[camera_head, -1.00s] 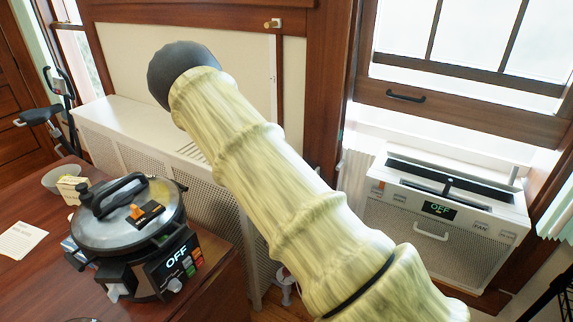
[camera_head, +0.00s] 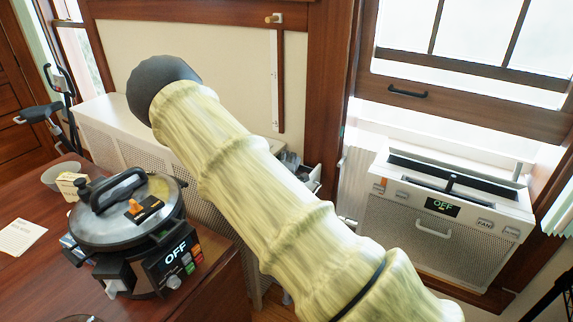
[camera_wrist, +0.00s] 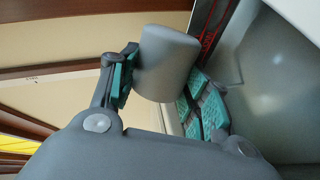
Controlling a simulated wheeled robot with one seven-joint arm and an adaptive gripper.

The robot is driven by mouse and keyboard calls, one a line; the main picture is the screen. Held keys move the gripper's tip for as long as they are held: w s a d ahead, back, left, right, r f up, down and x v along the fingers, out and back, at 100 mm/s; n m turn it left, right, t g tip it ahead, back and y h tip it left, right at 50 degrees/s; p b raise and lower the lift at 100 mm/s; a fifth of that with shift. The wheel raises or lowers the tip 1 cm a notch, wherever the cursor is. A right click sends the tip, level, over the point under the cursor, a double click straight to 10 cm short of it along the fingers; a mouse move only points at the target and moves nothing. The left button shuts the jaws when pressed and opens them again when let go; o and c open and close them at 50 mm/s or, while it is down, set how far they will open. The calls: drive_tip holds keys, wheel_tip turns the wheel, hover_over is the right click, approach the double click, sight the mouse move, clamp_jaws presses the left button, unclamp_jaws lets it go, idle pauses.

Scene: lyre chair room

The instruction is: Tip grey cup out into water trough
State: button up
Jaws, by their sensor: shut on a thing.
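The grey cup (camera_wrist: 167,62) is in the wrist view, between the teal-padded fingers of my gripper (camera_wrist: 166,88), which are shut on it. The cup looks tilted in that picture. Its opening and contents cannot be made out. A smooth grey surface with bright glints (camera_wrist: 275,95) fills the right of the wrist view; I cannot tell whether it is the water trough. In the head view my pale green arm crosses the middle and hides my gripper and the cup. I cannot pick out the trough there with certainty.
A pressure cooker (camera_head: 128,215) stands on the wooden table (camera_head: 40,275) at left, with a bowl (camera_head: 58,172), a small box (camera_head: 70,186) and a paper (camera_head: 20,237). A window unit (camera_head: 430,215) is at right. Small grey items (camera_head: 303,172) show behind my arm.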

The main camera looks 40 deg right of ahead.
drive_tip(key=shift+w+a+f+n+b, duration=0.15)
drive_tip(key=shift+f+n+b, duration=0.15)
drive_tip(key=shift+n+b, duration=0.2)
drive_tip(key=shift+a+f+n+g+b, duration=0.2)
drive_tip(key=shift+n+g+b, duration=0.1)
drive_tip(key=shift+n+b, duration=0.15)
drive_tip(key=shift+w, duration=0.1)
drive_tip(key=shift+r, duration=0.1)
drive_tip(key=shift+n+b, duration=0.25)
drive_tip(key=shift+b, duration=0.1)
drive_tip(key=shift+w+a+n+h+b, duration=0.15)
drive_tip(key=shift+n+h+b, duration=0.15)
drive_tip(key=shift+n+b, duration=0.25)
drive_tip(key=shift+r, duration=0.1)
